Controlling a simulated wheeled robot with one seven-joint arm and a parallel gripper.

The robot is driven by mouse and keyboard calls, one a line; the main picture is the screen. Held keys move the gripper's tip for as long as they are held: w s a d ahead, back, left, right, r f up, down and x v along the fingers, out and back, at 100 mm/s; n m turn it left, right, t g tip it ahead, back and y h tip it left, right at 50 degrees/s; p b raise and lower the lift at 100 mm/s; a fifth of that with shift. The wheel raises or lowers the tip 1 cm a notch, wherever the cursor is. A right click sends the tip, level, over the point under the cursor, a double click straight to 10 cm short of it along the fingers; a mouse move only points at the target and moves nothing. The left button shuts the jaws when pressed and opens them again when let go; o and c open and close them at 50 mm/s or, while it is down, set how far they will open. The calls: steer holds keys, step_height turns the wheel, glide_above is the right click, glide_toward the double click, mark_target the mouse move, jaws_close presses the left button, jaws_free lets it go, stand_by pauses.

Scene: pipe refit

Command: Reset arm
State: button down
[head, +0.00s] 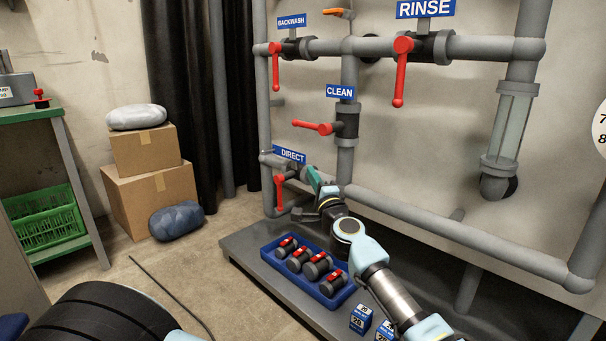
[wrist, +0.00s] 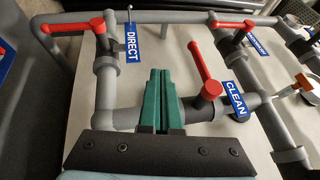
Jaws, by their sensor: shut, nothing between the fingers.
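My gripper (head: 314,180) is at the end of my outstretched arm, near the DIRECT corner of the grey pipework. In the wrist view its green fingers (wrist: 157,104) are closed together with nothing between them. They overlap a grey pipe behind them in that view; I cannot tell whether they touch it. The red DIRECT valve handle (head: 280,191) hangs down, left of my gripper in the head view. The red CLEAN handle (head: 312,126) lies sideways, above my gripper.
The BACKWASH handle (head: 275,68) and RINSE handle (head: 400,82) hang down. A blue tray (head: 335,300) holds several grey valves with red tops, below my arm. Small blue boxes (head: 361,319) stand beside it. Cardboard boxes (head: 150,199) and a green crate (head: 45,222) are at left.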

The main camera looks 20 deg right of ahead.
steer(key=a+f+n+g+y, duration=0.3)
steer(key=a+f+g, duration=0.1)
steer(key=a, duration=0.6)
steer(key=a+f+n+g+y, duration=0.3)
steer(key=a+f+n, duration=0.15)
steer(key=a, duration=0.45)
steer(key=a+f+n+g+y, duration=0.3)
steer(key=a+f+g, duration=0.15)
steer(key=a, duration=0.55)
steer(key=s+a+f+n+g+h, duration=0.3)
steer(key=s+a+f+n+g, duration=0.2)
steer(key=s+f+g, duration=0.5)
steer(key=s+d+r+n+t+h, duration=0.1)
steer(key=s+d+r+h, duration=0.25)
steer(key=r, duration=0.35)
steer(key=s+d+r+n+t+h, duration=0.1)
steer(key=s+d+r+h, duration=0.2)
steer(key=r, duration=0.5)
step_height(320, 180, up, 42)
steer(key=s+a+p, duration=0.2)
steer(key=p, duration=3.4)
steer(key=shift+f+t+p, duration=0.2)
steer(key=shift+t+p, duration=0.15)
